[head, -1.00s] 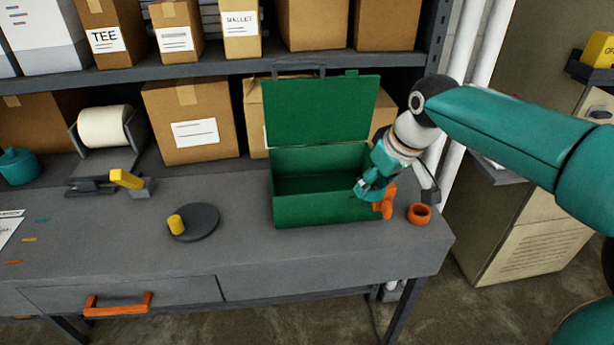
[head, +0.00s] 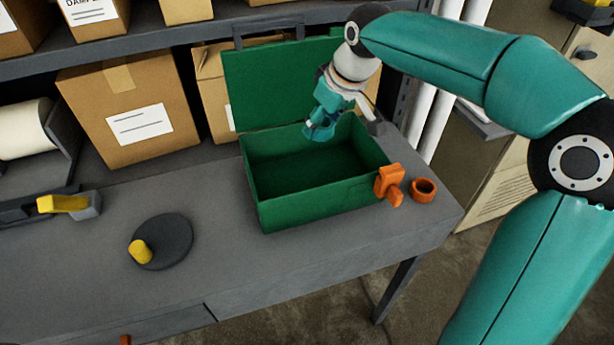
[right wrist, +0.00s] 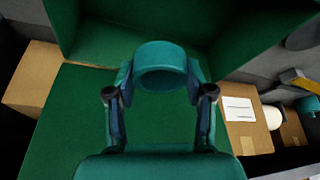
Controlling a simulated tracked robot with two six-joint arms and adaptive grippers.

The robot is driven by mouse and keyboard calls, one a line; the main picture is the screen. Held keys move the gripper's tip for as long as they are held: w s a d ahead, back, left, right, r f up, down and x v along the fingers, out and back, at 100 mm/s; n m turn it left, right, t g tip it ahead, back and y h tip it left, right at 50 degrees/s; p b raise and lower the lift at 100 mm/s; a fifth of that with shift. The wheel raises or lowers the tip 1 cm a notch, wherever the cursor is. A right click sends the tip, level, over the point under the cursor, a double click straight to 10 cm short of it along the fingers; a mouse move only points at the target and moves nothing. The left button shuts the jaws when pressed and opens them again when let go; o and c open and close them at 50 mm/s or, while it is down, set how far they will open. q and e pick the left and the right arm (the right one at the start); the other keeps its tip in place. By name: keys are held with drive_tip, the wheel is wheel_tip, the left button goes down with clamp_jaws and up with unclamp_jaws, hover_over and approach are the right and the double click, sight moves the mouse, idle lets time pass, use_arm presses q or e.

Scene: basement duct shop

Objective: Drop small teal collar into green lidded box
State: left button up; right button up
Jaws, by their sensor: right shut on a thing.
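The green lidded box (head: 320,203) stands on the grey bench with its lid (head: 262,88) raised at the back. Its inside looks empty in the head view. My right gripper (head: 318,134) is over the box opening, in front of the raised lid. It is shut on the small teal collar, a short open ring. The collar (right wrist: 160,72) shows clearly between the two fingers in the right wrist view, with green box walls (right wrist: 85,30) beyond it. In the head view the collar blends with the teal fingers. My left gripper is not in view.
An orange clip-like piece (head: 389,184) is at the box's right front corner, with an orange ring (head: 423,190) beside it. A dark disc (head: 170,243) with a yellow peg (head: 141,252) lies to the left. Cardboard boxes (head: 135,112) stand behind.

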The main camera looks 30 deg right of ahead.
drive_tip(key=shift+f+b, duration=1.5)
drive_tip(key=shift+f, duration=0.7)
drive_tip(key=o, duration=1.1)
drive_tip(key=shift+c, duration=0.2)
drive_tip(key=shift+r, duration=0.15)
drive_tip(key=v, duration=1.1)
drive_tip(key=shift+r, duration=0.3)
drive_tip(key=shift+s, duration=0.15)
